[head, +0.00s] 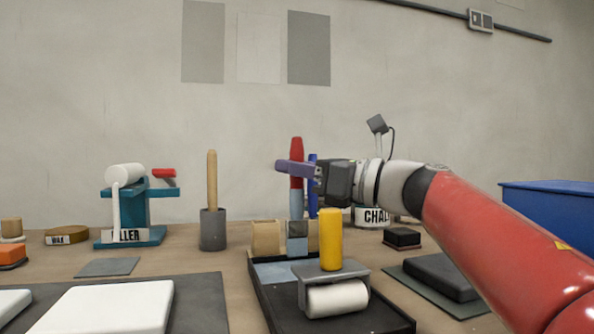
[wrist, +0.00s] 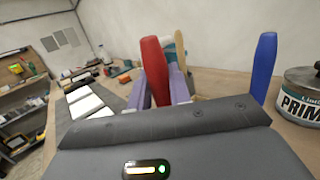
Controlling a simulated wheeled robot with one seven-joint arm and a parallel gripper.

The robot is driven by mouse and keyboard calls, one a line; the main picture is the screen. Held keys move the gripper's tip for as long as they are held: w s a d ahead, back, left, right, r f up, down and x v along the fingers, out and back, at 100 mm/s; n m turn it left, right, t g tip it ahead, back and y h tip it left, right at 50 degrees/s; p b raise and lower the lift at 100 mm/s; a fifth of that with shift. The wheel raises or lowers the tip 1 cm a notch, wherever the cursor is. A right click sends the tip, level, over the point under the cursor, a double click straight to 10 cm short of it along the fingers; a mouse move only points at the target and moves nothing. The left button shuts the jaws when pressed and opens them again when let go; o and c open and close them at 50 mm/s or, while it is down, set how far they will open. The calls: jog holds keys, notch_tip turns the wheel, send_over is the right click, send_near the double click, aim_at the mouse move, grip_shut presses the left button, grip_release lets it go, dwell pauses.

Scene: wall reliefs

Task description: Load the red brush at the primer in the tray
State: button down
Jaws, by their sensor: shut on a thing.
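The red brush (head: 296,158) is upright between the purple fingers of my gripper (head: 298,169), which is shut on its handle. In the wrist view the red handle (wrist: 154,70) stands between the two fingers (wrist: 159,88). Below the fingers a pale blue section of the brush runs down to a dark grey block at the far end of the black tray (head: 262,300). I cannot tell whether the tip touches anything there. A blue-grey patch of what looks like primer (head: 276,272) shows in the tray, partly hidden by a roller.
A white roller (head: 338,298) with a yellow handle (head: 330,240) sits in the tray's front. A blue handle (wrist: 263,68) and the primer can (wrist: 304,100) stand close by. A grey cup (head: 212,230) holds a wooden handle. A blue bin (head: 552,215) is far right.

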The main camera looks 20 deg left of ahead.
aim_at(297, 140)
jog(key=shift+r+p, duration=1.55)
jog(key=shift+r, duration=0.7)
